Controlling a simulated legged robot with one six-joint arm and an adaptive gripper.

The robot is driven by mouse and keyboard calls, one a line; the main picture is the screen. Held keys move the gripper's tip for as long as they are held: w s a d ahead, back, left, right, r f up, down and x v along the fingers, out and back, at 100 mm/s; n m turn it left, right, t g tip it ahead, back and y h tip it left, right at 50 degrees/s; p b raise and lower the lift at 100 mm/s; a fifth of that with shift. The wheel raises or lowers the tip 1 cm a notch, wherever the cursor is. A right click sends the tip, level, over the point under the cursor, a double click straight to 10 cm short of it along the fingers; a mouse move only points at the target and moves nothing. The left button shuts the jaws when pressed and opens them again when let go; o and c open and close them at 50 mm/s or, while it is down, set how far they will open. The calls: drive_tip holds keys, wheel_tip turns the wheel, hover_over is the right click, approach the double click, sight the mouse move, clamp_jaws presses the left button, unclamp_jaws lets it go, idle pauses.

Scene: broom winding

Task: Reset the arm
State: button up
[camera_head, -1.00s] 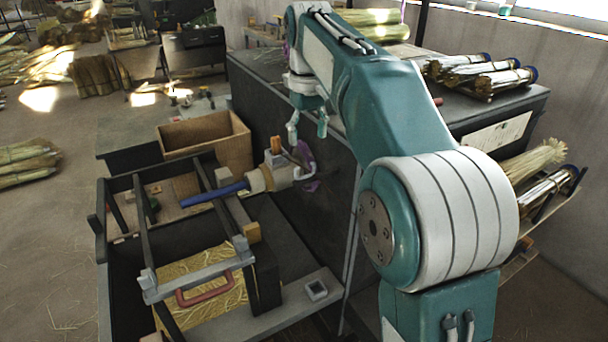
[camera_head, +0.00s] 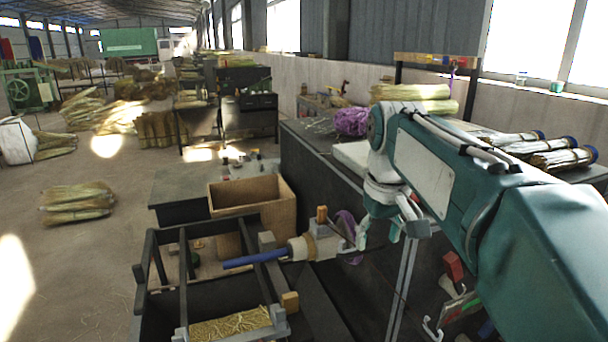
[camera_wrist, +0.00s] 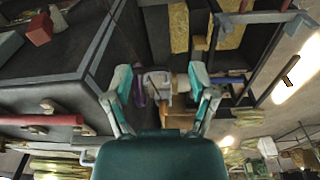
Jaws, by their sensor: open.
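My teal-and-grey arm reaches in from the right in the head view. Its gripper (camera_head: 379,232) points down and is open, with nothing between the fingers. It hangs just right of the winding head (camera_head: 312,245) in that view, and I cannot tell the gap in depth. A blue rod (camera_head: 255,259) sticks out to the left of the winding head. In the wrist view, my gripper (camera_wrist: 160,84) shows two spread fingers with the winding machine visible beyond them.
A dark bench (camera_head: 310,165) carries straw bundles (camera_head: 545,150) and a purple twine ball (camera_head: 351,121). A wooden box (camera_head: 250,193) stands behind the metal frame (camera_head: 148,270). A red block (camera_head: 453,266) is low at the right.

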drive_tip(key=s+f+m+t, duration=0.1)
drive_tip(key=s+f+t, duration=0.1)
drive_tip(key=s+f, duration=0.4)
drive_tip(key=s+d+f+m+t, duration=0.1)
drive_tip(key=s+f, duration=0.5)
drive_tip(key=s, duration=0.6)
drive_tip(key=shift+s+m+t, duration=0.35)
drive_tip(key=shift+m+t, duration=0.05)
drive_tip(key=shift+t, duration=0.3)
